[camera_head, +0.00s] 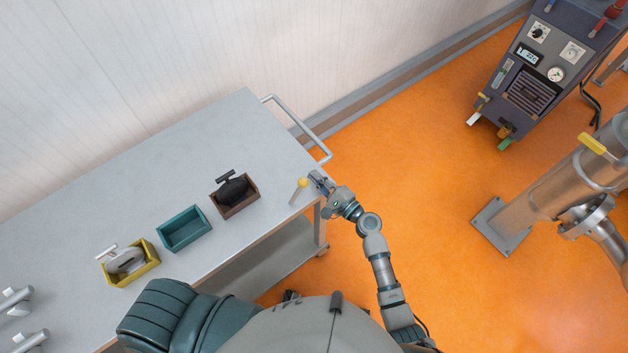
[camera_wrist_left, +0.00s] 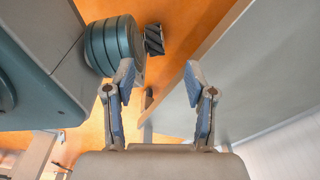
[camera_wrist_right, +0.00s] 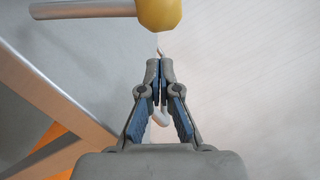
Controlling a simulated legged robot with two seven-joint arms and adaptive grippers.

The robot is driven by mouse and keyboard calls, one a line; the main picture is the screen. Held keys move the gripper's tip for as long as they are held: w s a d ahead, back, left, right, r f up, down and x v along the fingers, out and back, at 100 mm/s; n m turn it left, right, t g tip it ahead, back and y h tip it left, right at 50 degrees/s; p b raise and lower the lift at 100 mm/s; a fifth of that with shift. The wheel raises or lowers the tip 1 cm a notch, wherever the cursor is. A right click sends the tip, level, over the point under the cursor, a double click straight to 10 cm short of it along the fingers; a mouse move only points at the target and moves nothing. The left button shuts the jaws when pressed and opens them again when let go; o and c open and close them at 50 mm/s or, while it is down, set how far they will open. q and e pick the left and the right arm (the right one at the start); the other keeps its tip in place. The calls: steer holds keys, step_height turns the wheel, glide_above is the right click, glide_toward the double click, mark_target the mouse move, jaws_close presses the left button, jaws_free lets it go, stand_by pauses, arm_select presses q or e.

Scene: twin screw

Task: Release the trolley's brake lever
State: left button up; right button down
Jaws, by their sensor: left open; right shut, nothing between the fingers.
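The brake lever (camera_head: 299,190) is a short silver rod with a yellow ball knob, at the right end of the grey trolley top (camera_head: 250,125). In the right wrist view the yellow knob (camera_wrist_right: 160,13) is at the top edge, with its rod running left. My right gripper (camera_head: 316,180) is beside the knob. Its fingers (camera_wrist_right: 160,66) are shut with nothing between them, and the knob lies beyond the tips. My left gripper (camera_wrist_left: 160,72) is open and empty in the left wrist view, beside the trolley's edge (camera_wrist_left: 235,75). The head view does not show it.
A brown bin (camera_head: 243,206) with a dark item, an empty teal bin (camera_head: 184,230) and a yellow bin (camera_head: 148,272) with a pale item stand on the trolley. A push handle (camera_head: 305,130) sticks out at its end. A machine (camera_head: 535,75) and metal pipework (camera_head: 545,190) stand right.

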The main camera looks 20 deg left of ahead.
mark_target(297, 192)
steer(key=s, duration=0.1)
steer(key=a+r, duration=0.1)
steer(key=s+p, duration=0.1)
steer(key=shift+s+a+r, duration=0.2)
steer(key=shift+s+r, duration=0.05)
steer(key=shift+s, duration=0.1)
steer(key=shift+d, duration=0.55)
arm_select(q)
steer(key=s, duration=0.3)
steer(key=s+a, duration=0.1)
steer(key=shift+s+f, duration=0.25)
steer(key=shift+s, duration=0.1)
